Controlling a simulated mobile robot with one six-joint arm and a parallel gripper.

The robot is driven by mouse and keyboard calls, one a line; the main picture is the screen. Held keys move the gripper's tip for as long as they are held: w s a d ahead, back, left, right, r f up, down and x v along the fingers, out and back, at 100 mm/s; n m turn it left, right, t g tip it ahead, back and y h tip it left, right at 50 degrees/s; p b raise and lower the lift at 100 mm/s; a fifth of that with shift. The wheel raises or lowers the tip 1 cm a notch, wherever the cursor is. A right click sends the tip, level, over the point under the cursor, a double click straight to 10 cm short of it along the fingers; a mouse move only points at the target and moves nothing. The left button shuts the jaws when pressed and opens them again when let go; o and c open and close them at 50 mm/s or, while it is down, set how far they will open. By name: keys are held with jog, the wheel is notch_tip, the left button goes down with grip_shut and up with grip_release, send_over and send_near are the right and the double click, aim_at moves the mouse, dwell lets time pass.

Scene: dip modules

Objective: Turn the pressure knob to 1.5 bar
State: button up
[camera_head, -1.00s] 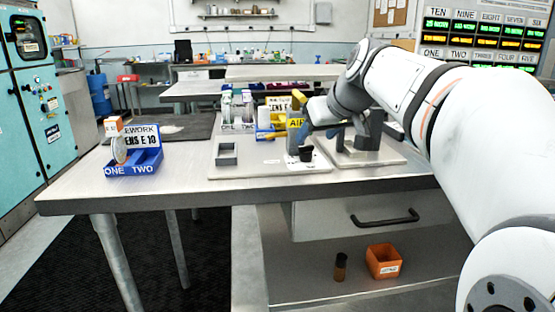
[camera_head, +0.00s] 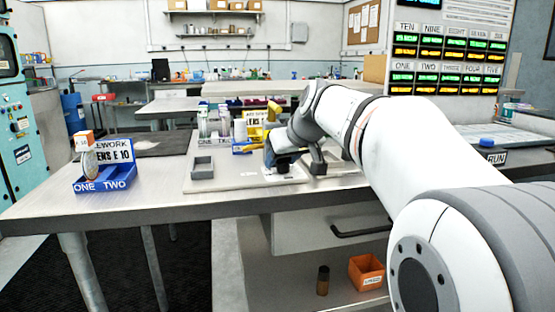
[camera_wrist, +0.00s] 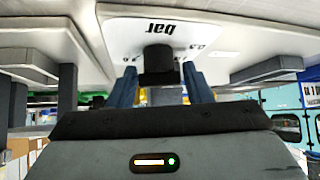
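The black pressure knob (camera_wrist: 158,60) stands on a white panel (camera_wrist: 120,35) with an upside-down "bar" label in the wrist view. My gripper (camera_wrist: 160,82) is open, with one blue finger on each side of the knob. Gaps show between the fingers and the knob; I cannot tell how deep the fingers reach around it. In the head view my gripper (camera_head: 272,158) is low over the light board (camera_head: 230,183) on the bench, and it hides most of the knob. The pointer's setting cannot be read.
A grey square holder (camera_head: 203,168) is on the board's left. A yellow air part (camera_head: 273,113) stands behind my gripper. A blue tray (camera_head: 105,183) is at the bench's left. An orange bin (camera_head: 366,272) and a brown bottle (camera_head: 323,281) are on the lower shelf.

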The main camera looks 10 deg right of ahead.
jog(key=c, duration=0.6)
jog(key=shift+c, duration=0.2)
jog(key=shift+r+m+h+p, duration=0.1)
jog(key=shift+m+h+p, duration=0.2)
jog(key=shift+p, duration=0.1)
jog(key=shift+m+h+p, duration=0.3)
jog(key=shift+m+p, duration=0.1)
jog(key=o, duration=1)
